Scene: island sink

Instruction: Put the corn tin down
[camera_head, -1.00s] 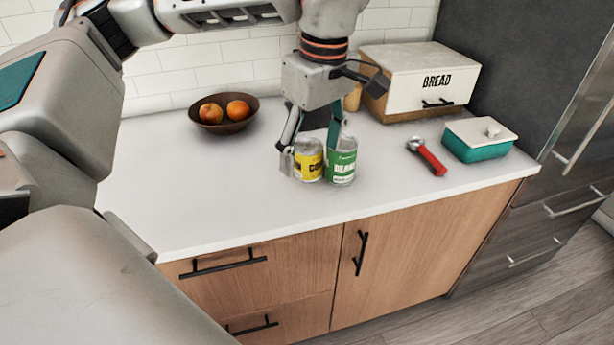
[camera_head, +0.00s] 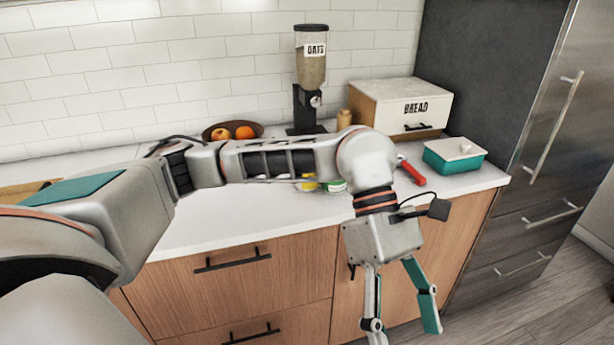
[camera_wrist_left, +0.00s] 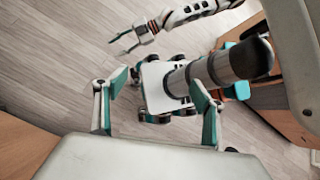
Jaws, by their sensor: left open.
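The corn tin (camera_head: 307,186) stands on the white counter (camera_head: 215,225). Only its lower yellow part shows below my left forearm, which hides the rest. The green-labelled beans tin (camera_head: 336,187) is close to its right, also mostly hidden. My left gripper (camera_head: 404,330) is open and empty, pointing down in front of the cabinet doors, away from both tins. In the left wrist view its fingers (camera_wrist_left: 158,90) are spread with nothing between them, above the floor. My right gripper (camera_wrist_left: 122,42) shows small at the top of that view, its fingers apart and empty.
At the back stand a fruit bowl (camera_head: 214,133), an oats dispenser (camera_head: 310,75) and a bread box (camera_head: 408,108). A red-handled tool (camera_head: 411,172) and a teal lidded dish (camera_head: 454,157) are at the right. The counter's front left is clear.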

